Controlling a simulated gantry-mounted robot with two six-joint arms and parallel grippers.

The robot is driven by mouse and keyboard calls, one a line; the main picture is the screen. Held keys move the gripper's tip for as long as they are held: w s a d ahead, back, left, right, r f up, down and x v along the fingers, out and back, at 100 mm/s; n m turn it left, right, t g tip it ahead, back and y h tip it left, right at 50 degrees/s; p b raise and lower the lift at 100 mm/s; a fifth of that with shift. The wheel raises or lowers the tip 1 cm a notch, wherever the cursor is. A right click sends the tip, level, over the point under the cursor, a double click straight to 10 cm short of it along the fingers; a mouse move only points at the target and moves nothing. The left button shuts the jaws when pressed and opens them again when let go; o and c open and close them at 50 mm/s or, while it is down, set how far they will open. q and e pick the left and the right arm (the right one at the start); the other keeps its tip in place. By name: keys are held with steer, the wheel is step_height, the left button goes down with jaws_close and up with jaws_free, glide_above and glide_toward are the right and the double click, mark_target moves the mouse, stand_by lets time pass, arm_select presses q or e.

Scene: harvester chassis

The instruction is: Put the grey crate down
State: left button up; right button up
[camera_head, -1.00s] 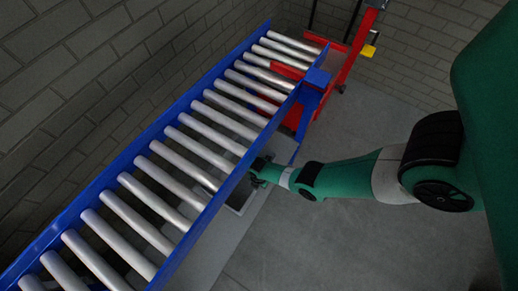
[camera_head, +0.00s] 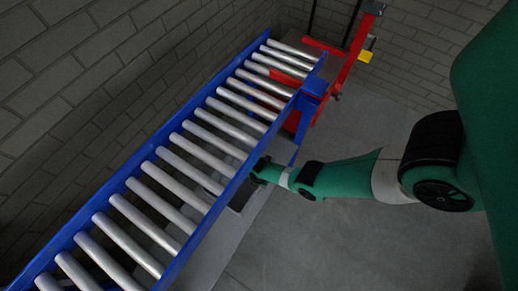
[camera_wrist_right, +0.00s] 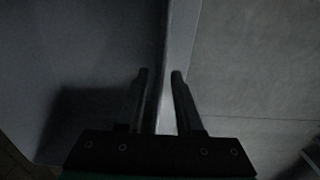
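The grey crate (camera_head: 238,196) shows only in part in the head view, low beside the blue conveyor, which hides the rest of it. My right gripper (camera_head: 256,172) is at the crate's rim, at the end of the green arm coming in from the right. In the right wrist view, the crate's pale wall (camera_wrist_right: 181,35) runs between the two fingers of my right gripper (camera_wrist_right: 160,74). The fingers stand on either side of this rim and look closed on it. The crate's dark inside lies to the left. My left gripper is in neither view.
The blue roller conveyor (camera_head: 172,128) runs diagonally along a grey brick wall (camera_head: 90,75). A red frame (camera_head: 350,55) with a yellow part stands at its far end. Bare grey floor (camera_head: 310,235) lies to the right of the conveyor, below my right arm.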

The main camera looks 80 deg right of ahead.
step_height(320, 180, up, 9)
steer(key=p, duration=0.7)
steer(key=shift+f, duration=0.1)
